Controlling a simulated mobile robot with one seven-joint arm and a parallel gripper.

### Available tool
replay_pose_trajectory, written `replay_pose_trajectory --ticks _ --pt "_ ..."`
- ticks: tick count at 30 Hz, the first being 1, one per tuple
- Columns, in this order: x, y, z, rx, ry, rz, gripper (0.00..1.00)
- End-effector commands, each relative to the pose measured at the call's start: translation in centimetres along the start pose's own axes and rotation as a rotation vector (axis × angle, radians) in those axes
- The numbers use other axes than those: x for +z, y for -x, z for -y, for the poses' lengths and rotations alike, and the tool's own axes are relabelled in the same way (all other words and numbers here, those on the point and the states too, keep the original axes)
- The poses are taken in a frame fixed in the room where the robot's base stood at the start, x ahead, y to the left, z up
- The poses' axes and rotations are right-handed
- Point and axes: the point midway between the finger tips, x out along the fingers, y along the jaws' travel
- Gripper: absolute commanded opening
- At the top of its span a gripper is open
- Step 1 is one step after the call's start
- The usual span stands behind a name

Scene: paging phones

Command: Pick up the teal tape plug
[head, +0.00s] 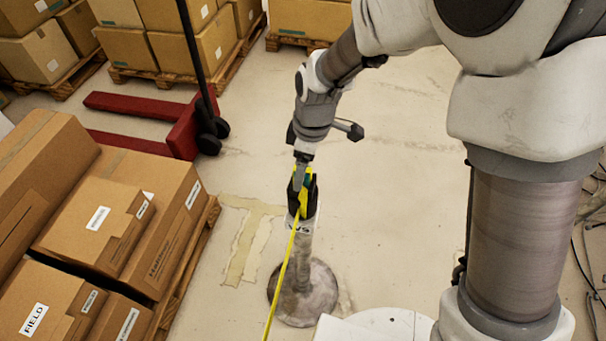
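A stanchion post with a black head (311,197) stands on a round grey base (304,293) in the middle of the head view. A yellow tape (284,262) runs from the post's head down to the bottom edge. A small teal patch, seemingly the tape plug (308,178), shows at the top of the head beside my fingers. My gripper (300,182) points down at the post's head, at the upper end of the tape. The fingers overlap the head and tape, so I cannot tell whether they are open or closed on the plug.
Cardboard boxes (100,215) on a pallet stand at the left. A red pallet jack (182,135) is behind them, with more loaded pallets (170,45) at the back. Cables (592,255) lie at the right edge. The floor right of the post is clear.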

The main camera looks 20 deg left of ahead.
Motion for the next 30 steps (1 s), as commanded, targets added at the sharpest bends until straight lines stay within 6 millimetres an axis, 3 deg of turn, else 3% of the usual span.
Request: replay_pose_trajectory --ticks 10,23,30 --pt "0.03 -0.93 -0.03 0.001 0.0 0.0 0.79" --pt "0.02 -0.9 -0.03 0.001 0.0 0.0 0.01" --pt "0.01 -0.88 -0.04 0.002 0.0 -0.001 0.0"
